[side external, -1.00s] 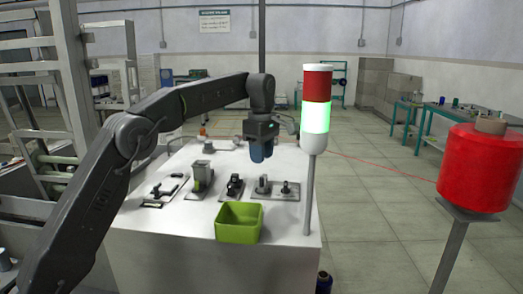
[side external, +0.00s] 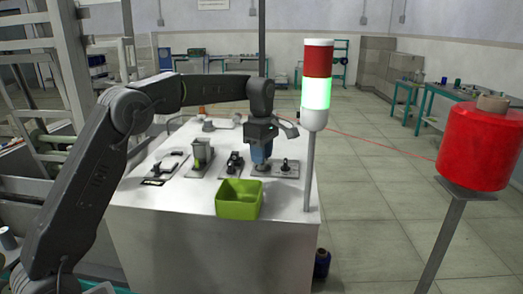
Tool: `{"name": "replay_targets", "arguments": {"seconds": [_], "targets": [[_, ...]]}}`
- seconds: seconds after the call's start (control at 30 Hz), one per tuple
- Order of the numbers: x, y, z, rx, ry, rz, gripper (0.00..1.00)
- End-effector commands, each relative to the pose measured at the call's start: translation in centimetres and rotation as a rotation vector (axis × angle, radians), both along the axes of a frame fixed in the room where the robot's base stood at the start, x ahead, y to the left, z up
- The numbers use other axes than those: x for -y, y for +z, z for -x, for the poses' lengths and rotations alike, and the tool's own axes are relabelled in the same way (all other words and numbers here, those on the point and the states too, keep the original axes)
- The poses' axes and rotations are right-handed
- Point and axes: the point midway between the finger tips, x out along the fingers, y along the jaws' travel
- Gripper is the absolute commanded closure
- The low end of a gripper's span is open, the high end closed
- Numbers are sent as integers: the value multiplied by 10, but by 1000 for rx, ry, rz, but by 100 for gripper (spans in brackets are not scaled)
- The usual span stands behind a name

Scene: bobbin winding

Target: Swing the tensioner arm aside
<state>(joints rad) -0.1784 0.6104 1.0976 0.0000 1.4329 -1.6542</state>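My gripper (side external: 261,158) points down with its blue fingers over the left part of the rightmost grey fixture plate (side external: 289,174). The fingers hide the small post there, and whether they touch it cannot be told. The gap between the fingers is too small to make out. A dark knob (side external: 284,166) stands upright on the right part of that plate, apart from the fingers. Which part is the tensioner arm is not clear at this size.
A black fixture (side external: 234,162), an upright grey-green block (side external: 202,153) and a flat plate with a handle (side external: 164,168) stand to the left. A green bin (side external: 239,205) sits in front. A signal tower (side external: 316,110) showing green rises at the right table edge.

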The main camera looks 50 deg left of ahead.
Motion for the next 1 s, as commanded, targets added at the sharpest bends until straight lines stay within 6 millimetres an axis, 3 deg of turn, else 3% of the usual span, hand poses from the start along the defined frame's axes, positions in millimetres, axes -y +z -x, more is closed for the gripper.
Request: {"name": "replay_targets", "arguments": {"seconds": [0.23,1.0], "targets": [[0,0,0,0,0,0,94],[-16,0,10,0,0,0,94]]}}
